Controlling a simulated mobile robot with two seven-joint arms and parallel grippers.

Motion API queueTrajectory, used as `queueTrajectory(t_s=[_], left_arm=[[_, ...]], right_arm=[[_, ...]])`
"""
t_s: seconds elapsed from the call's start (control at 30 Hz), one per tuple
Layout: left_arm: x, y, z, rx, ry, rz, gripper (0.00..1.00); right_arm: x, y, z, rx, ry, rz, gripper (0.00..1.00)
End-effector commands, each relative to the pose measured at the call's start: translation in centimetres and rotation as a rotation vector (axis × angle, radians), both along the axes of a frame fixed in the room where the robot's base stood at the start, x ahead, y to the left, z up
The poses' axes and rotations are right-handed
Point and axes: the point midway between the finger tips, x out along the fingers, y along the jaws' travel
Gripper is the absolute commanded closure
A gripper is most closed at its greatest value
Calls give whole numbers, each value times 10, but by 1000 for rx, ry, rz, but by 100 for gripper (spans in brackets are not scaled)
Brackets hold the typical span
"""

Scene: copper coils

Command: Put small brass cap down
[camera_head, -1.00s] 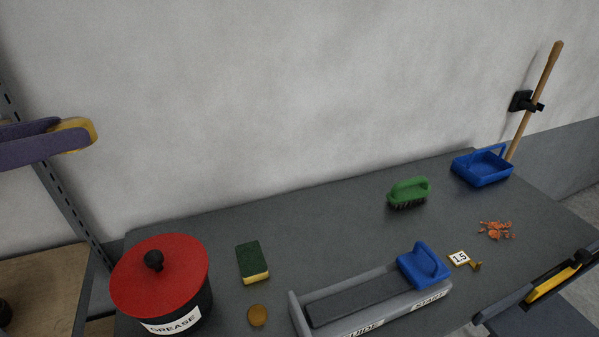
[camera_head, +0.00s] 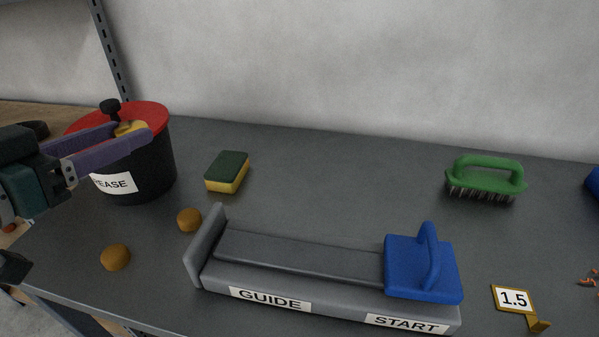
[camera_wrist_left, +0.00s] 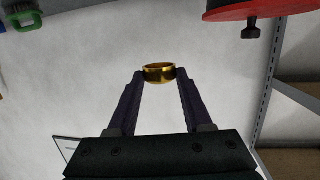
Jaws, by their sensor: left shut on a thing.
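My left gripper (camera_head: 136,130) comes in from the left with purple fingers shut on a small brass cap (camera_head: 130,127). In the head view the cap shows partly between the fingertips, in front of the grease pot's red lid. In the left wrist view the cap (camera_wrist_left: 159,73) sits between the tips of the gripper (camera_wrist_left: 160,76), with its round hollow side showing and nothing touching it but the fingers. It is held above the table. My right gripper is out of view.
The black grease pot (camera_head: 150,170) stands behind the gripper. Two brass-coloured round pieces (camera_head: 189,219) (camera_head: 115,257) lie on the table (camera_head: 330,165). A sponge (camera_head: 228,171), grey guide (camera_head: 300,277) with blue block (camera_head: 420,270), green brush (camera_head: 486,176) and 1.5 tag (camera_head: 513,299) stand rightward.

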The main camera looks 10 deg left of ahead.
Motion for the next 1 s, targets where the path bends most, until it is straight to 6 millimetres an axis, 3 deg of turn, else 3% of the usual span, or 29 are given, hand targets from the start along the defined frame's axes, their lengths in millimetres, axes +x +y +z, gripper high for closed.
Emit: queueTrajectory(t_s=[0.17, 0.4, 0.6, 0.87, 1.0], left_arm=[[0, -1, -19, 0, 2, -1, 100], [0, 0, -93, 1, 3, 0, 100], [0, 0, -141, -1, 1, 1, 100], [0, -1, -161, 0, 0, 1, 100], [0, -1, -183, -1, 0, 1, 100]], right_arm=[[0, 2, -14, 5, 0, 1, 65], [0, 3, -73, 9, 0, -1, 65], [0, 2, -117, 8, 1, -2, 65], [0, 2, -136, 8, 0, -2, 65], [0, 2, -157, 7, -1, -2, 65]])
